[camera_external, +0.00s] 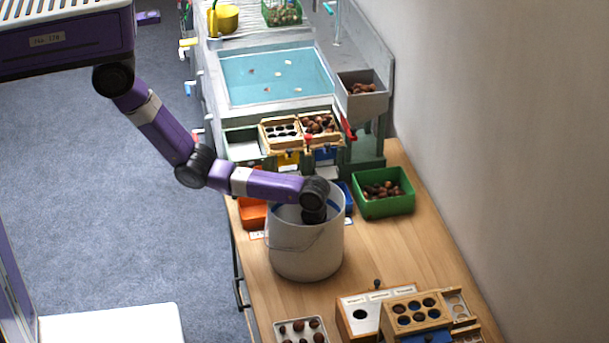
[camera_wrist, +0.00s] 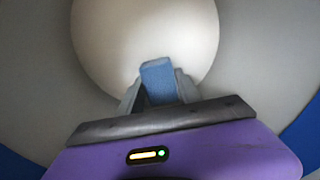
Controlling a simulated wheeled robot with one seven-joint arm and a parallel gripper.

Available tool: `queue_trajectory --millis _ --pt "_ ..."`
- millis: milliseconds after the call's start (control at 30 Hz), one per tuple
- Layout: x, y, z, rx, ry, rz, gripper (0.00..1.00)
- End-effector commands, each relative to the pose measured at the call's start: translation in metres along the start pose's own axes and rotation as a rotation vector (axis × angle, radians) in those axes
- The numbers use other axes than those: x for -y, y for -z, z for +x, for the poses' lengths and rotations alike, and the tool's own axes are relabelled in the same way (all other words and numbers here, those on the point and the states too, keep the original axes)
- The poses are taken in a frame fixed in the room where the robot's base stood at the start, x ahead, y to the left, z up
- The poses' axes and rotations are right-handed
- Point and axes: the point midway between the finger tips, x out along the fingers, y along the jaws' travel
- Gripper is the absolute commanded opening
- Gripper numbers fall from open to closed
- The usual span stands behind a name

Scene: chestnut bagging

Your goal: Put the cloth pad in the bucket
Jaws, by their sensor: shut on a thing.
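The bucket (camera_external: 305,252) is light grey with a wire handle and stands upright on the wooden table. My arm reaches over its rim from the left, and my gripper points down into its mouth; the fingers are hidden behind the bucket wall in the external view. In the wrist view my gripper (camera_wrist: 157,88) is shut on the blue cloth pad (camera_wrist: 158,80). The pad is inside the bucket's walls, above the round pale bucket floor (camera_wrist: 150,30). I cannot tell whether the pad touches the floor.
A green crate of chestnuts (camera_external: 384,193) stands right of the bucket, and an orange bin (camera_external: 251,213) stands close behind its left side. Wooden sorting boxes (camera_external: 405,312) and a tray of chestnuts (camera_external: 301,331) are in front. A water basin (camera_external: 275,76) lies farther back.

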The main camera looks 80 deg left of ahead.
Motion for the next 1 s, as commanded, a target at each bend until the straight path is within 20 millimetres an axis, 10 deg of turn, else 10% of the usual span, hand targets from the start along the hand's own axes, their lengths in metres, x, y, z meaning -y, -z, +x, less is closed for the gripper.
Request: queue_trajectory --millis 367,400,500,1000 --pt "0.000 0.000 0.004 0.000 0.000 0.000 0.00" --pt "0.000 0.000 0.003 0.000 0.001 0.000 0.47" --pt "0.000 0.000 0.003 0.000 0.000 0.000 0.63" --pt "0.001 0.001 -0.016 -0.002 0.004 -0.001 0.63"
